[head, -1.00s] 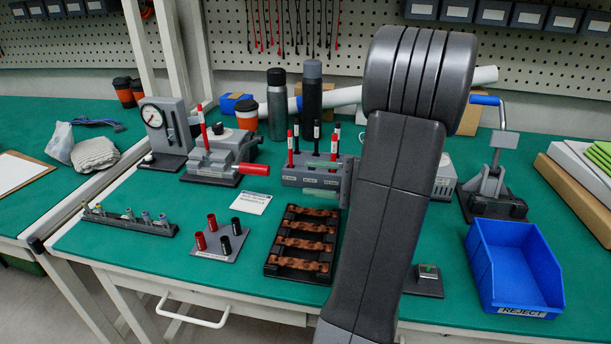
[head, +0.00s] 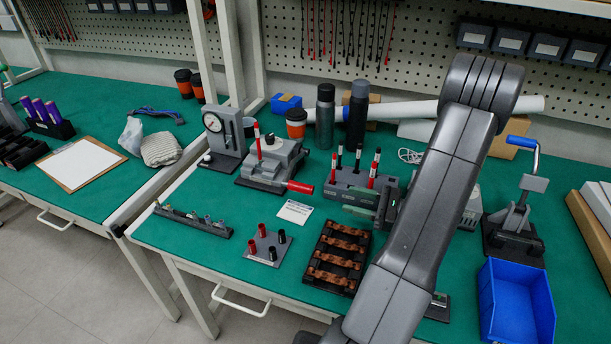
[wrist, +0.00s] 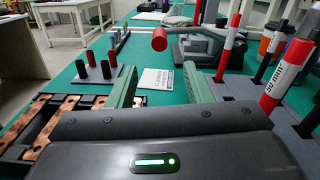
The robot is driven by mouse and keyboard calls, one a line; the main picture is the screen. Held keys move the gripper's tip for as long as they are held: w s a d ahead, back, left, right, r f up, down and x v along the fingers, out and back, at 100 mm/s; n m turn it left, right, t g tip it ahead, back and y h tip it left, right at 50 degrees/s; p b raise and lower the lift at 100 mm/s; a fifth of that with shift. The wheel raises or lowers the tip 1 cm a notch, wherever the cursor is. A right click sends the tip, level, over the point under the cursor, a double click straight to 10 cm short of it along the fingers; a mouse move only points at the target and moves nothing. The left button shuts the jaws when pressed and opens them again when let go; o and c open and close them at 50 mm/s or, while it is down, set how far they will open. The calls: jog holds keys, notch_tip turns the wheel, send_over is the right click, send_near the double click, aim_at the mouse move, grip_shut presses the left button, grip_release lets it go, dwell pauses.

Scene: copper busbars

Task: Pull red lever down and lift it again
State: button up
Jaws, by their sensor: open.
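The red lever (head: 300,187) is a thick red handle on a grey press-like device (head: 270,165). It sticks out low to the right, roughly level. In the head view my gripper is mostly hidden behind my arm; green finger parts show beside the marker rack, to the right of the lever. The fingers do not touch the lever.
A rack (head: 350,185) with upright red and black gauges stands close right of my gripper. A busbar tray (head: 338,258) and a stand with red and black posts (head: 267,245) lie nearer. A white card (head: 295,211) lies flat before the lever. A blue bin (head: 516,302) stands right.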

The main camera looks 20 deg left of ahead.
aim_at(293, 185)
jog(key=shift+a, duration=0.25)
jog(key=a+p, duration=0.1)
jog(key=a, duration=1.2)
jog(key=shift+w+a, duration=0.15)
jog(key=shift+w, duration=0.05)
jog(key=shift+c, duration=0.3)
grip_shut()
